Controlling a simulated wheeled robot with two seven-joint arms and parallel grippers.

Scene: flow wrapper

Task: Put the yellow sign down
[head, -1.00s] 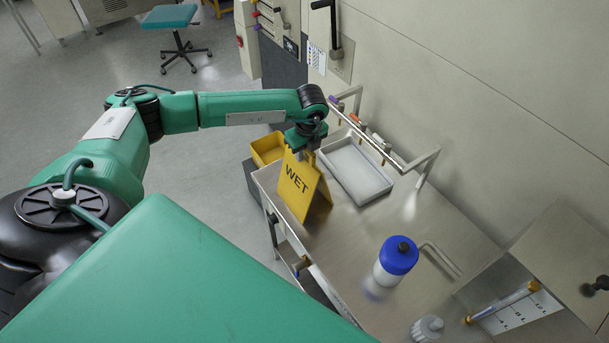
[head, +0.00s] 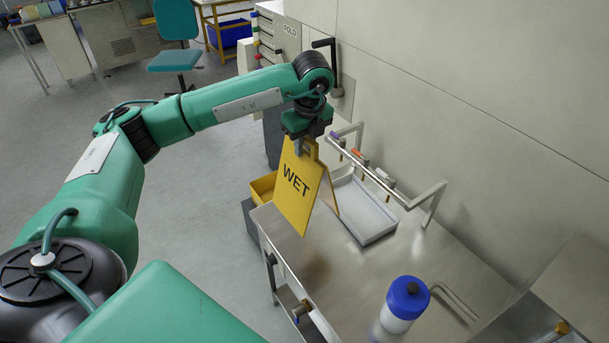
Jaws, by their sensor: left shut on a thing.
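The yellow sign (head: 296,187), an A-shaped folding board marked "WET", hangs from my left gripper (head: 302,146) in the head view. The gripper is shut on its top edge. The sign is upright, over the far left part of the steel table (head: 330,265). Its lower edge appears to be above the table top, but the exact gap is hard to tell. My right gripper is out of view.
A grey tray (head: 372,238) lies on the table just right of the sign. A rail (head: 405,200) with several coloured-handled tools runs along the wall side. A blue-capped white bottle (head: 407,298) stands nearer. A yellow bin (head: 263,187) sits beyond the table's left edge. The table's middle is clear.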

